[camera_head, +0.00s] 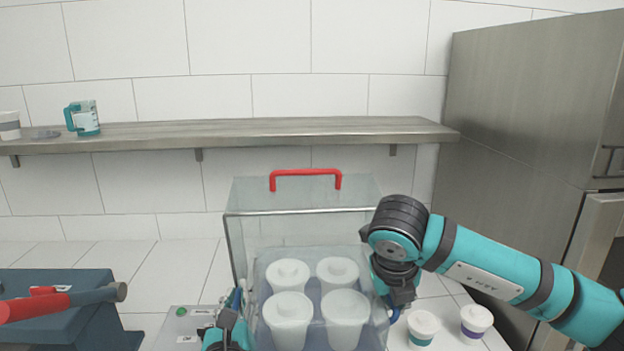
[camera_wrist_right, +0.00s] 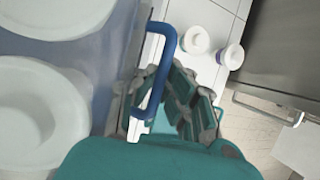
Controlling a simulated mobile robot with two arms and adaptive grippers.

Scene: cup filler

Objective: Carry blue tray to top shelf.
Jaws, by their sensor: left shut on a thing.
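The blue tray (camera_head: 316,254) is see-through and bluish and holds several white lidded cups (camera_head: 289,308). It is low in the middle of the head view, and its wall (camera_wrist_right: 112,62) shows at the left of the right wrist view. My left gripper (camera_head: 234,318) is shut on the tray's left blue handle (camera_head: 237,298); its fingertips are partly hidden. My right gripper (camera_wrist_right: 157,105) is open, with the right blue handle (camera_wrist_right: 170,45) between its spread fingers.
A clear box with a red handle (camera_head: 306,172) stands around or behind the tray; I cannot tell which. A teal mug (camera_head: 88,119) and a white cup (camera_head: 9,126) sit at the shelf's left; its middle and right are clear. A steel fridge (camera_head: 530,110) stands right.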

